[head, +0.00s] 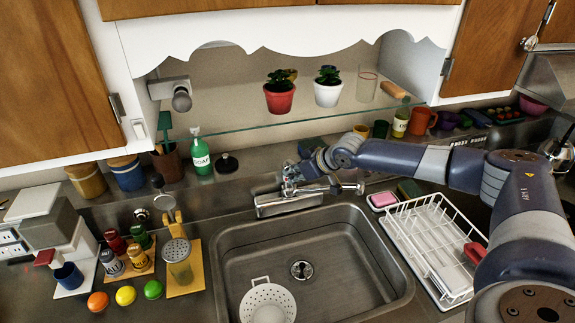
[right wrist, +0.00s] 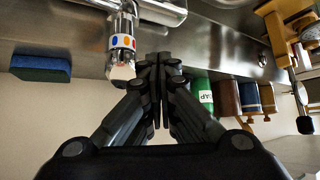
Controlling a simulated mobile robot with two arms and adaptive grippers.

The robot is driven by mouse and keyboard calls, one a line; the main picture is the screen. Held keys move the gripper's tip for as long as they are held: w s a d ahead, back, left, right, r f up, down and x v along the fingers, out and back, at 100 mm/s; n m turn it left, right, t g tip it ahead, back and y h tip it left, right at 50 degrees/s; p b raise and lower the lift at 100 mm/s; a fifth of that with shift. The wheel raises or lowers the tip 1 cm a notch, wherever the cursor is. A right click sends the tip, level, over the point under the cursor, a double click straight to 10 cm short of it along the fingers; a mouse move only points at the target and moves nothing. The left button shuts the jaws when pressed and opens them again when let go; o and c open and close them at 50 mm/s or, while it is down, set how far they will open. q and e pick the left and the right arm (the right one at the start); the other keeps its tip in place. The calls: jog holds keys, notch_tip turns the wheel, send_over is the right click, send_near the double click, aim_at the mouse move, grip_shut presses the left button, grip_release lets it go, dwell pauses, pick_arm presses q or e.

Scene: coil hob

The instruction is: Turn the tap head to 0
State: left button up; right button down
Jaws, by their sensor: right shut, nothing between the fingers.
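The tap (head: 318,189) stands at the back edge of the sink, its spout reaching right in the head view. In the right wrist view the tap head (right wrist: 122,44) shows a white band with blue, red and orange dots and a pale end. My right gripper (head: 290,172) is at the back of the tap, partly hidden there. In the right wrist view its shut, empty fingers (right wrist: 158,62) are just right of the tap head; I cannot tell whether they touch it. My left gripper is not in view.
The metal sink (head: 228,268) holds a white colander (head: 268,295). A green soap bottle (head: 201,157) stands left behind the tap. A glass shelf (head: 300,118) with pots hangs above.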

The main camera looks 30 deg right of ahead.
jog(key=shift+d, duration=0.1)
jog(key=shift+s+d, duration=0.25)
jog(key=shift+d, duration=0.5)
jog(key=shift+s+d, duration=0.1)
jog(key=shift+d, duration=0.6)
jog(key=shift+d, duration=0.85)
